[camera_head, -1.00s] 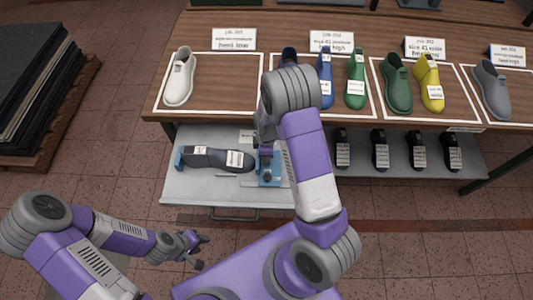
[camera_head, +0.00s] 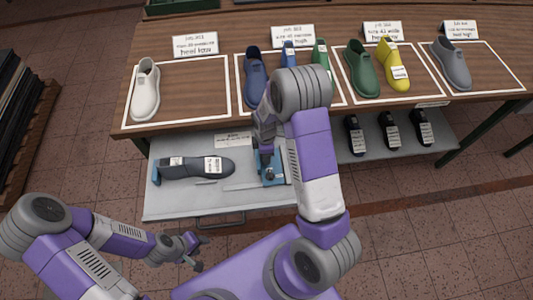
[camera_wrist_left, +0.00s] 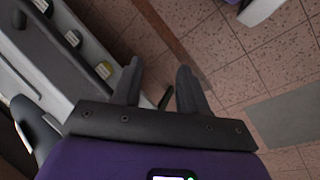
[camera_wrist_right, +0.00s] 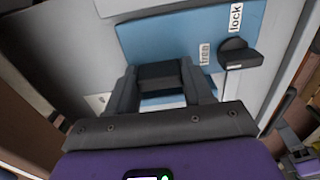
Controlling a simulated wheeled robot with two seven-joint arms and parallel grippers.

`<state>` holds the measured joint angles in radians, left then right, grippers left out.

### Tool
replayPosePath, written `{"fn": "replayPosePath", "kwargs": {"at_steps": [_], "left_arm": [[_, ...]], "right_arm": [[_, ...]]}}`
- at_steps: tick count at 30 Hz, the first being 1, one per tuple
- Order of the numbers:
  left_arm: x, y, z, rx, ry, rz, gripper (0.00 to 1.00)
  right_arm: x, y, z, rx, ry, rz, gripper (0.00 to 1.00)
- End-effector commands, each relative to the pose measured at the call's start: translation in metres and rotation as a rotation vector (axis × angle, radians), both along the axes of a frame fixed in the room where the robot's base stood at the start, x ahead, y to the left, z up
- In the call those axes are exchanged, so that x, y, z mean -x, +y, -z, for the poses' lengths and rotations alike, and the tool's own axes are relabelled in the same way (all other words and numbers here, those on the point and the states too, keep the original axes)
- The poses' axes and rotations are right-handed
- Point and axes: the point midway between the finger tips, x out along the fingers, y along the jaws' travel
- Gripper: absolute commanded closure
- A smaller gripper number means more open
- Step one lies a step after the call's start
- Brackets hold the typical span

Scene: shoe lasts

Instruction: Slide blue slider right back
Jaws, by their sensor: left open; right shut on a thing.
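The blue slider (camera_head: 270,178) stands on the pale pull-out shelf (camera_head: 175,208), to the right of a dark shoe last (camera_head: 222,168), with a gap between them. My right gripper (camera_head: 264,146) is over the slider, partly hidden by my arm. In the right wrist view it is shut on a dark block (camera_wrist_right: 160,75) on the blue slider plate (camera_wrist_right: 150,35). A black knob (camera_wrist_right: 240,56) beside it has "free" and "lock" labels. My left gripper (camera_head: 199,251) is open and empty in front of the shelf, also open in the left wrist view (camera_wrist_left: 156,85).
A blue stop (camera_head: 156,171) stands at the last's left end. Several shoes, including a white one (camera_head: 146,88), stand on the wooden table (camera_head: 190,120) above. Several dark lasts (camera_head: 390,132) are on the shelf at right. Tiled floor is open in front.

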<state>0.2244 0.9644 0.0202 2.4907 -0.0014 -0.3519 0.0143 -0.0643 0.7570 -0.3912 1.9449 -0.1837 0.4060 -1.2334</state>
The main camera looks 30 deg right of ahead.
Motion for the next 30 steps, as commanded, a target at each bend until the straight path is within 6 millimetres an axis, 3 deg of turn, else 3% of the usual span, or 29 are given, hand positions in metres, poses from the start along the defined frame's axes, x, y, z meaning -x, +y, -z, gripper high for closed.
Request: {"fn": "replayPosePath", "kwargs": {"at_steps": [7, 8, 13, 23, 30], "left_arm": [[0.0, 0.0, 0.0, -0.001, 0.001, -0.001, 0.57], [0.0, 0.0, 0.0, -0.001, 0.001, -0.001, 0.57], [0.0, 0.0, 0.0, -0.001, 0.001, -0.001, 0.57], [0.0, 0.0, -0.001, 0.0, 0.0, -0.001, 0.57], [0.0, 0.0, -0.009, 0.0, 0.0, -0.001, 0.57]], "right_arm": [[0.002, -0.006, 0.0, 0.008, 0.004, 0.001, 1.0], [0.002, -0.007, 0.0, 0.008, 0.004, 0.001, 0.47], [0.003, -0.007, 0.0, 0.008, 0.004, 0.003, 0.23], [0.001, -0.005, -0.005, 0.005, 0.001, 0.002, 0.23], [0.001, -0.005, -0.044, 0.005, -0.001, 0.002, 0.23]]}}
